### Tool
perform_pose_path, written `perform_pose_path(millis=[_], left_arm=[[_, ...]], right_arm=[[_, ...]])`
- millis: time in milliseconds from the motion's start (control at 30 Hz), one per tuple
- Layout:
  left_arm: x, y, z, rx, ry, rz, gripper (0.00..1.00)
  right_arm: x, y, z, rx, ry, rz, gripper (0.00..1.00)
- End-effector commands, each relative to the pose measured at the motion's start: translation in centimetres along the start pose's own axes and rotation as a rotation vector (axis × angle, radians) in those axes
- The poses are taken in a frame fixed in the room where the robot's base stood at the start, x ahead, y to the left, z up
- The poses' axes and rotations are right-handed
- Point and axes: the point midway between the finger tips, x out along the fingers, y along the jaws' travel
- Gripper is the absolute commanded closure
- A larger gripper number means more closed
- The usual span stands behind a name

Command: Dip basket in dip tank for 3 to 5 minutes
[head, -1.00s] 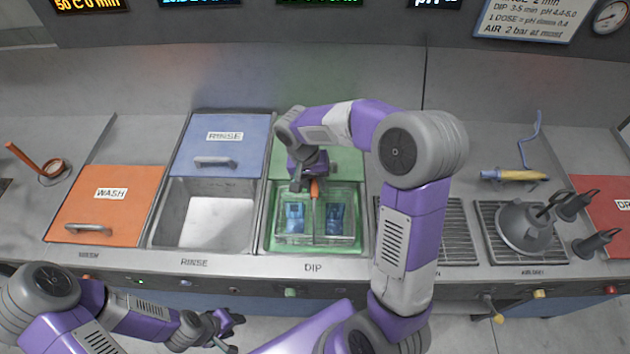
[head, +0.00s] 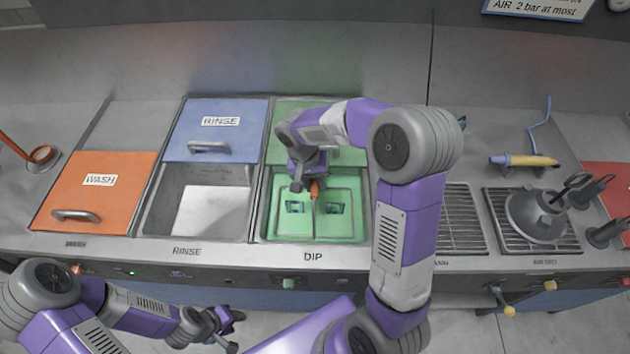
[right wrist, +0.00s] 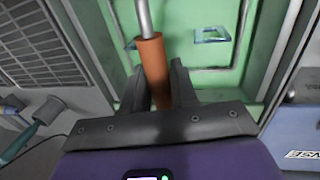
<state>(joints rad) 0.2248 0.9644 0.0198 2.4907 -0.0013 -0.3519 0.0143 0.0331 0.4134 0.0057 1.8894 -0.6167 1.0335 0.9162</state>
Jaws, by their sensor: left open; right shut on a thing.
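The dip tank (head: 352,231) is open and full of green liquid, with its green lid (head: 345,157) behind the opening. The basket is under the liquid. Two dark blue-green pieces (head: 298,207) show through the surface, and one also shows in the right wrist view (right wrist: 212,34). My right gripper (head: 309,186) is over the tank, shut on the basket's orange handle (right wrist: 153,66). The handle stands upright on a metal rod going down into the liquid. My left gripper (head: 228,325) is open and empty, low in front of the counter at the left.
The rinse sink (head: 203,205) is open and empty left of the tank. An orange wash lid (head: 95,190) is shut. My right arm crosses right of the tank.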

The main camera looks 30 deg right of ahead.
Motion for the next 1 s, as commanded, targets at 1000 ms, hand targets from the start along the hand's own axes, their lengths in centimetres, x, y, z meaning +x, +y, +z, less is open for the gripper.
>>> perform_pose_path(millis=[1000], left_arm=[[5.8, -2.2, -0.2, 0.0, 0.0, 0.0, 0.57]], right_arm=[[7.4, -1.5, 0.0, -0.001, 0.002, 0.0, 1.0]])
